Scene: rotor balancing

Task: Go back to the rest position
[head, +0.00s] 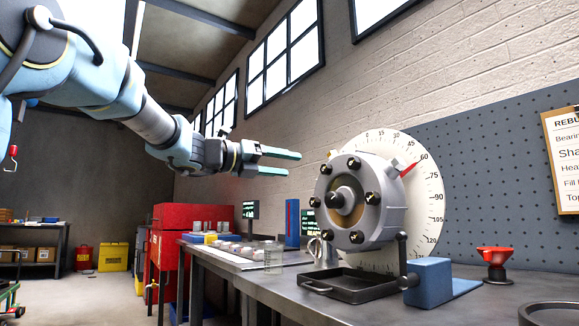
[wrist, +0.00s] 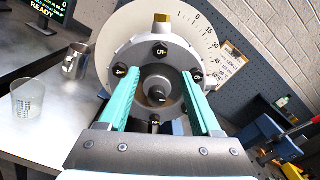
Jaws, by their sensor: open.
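My gripper (head: 284,162) is open and empty, raised in the air to the left of the rotor. Its two green fingers (wrist: 161,108) are spread apart in the wrist view, with the rotor seen between and beyond them. The grey rotor (head: 377,205) has several black numbered knobs around its face and a dark hub in the middle. It stands in front of a white dial (head: 428,190) with a degree scale and a red pointer (head: 409,169). In the wrist view, a brass-coloured piece (wrist: 163,18) sits at the rotor's top edge.
A black tray (head: 350,284) and a blue block with a crank (head: 428,280) lie before the rotor on the workbench (head: 270,287). A clear beaker (wrist: 27,98) and a metal mug (wrist: 77,62) stand to the left. A red funnel (head: 494,258) stands right. Air around my arm is clear.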

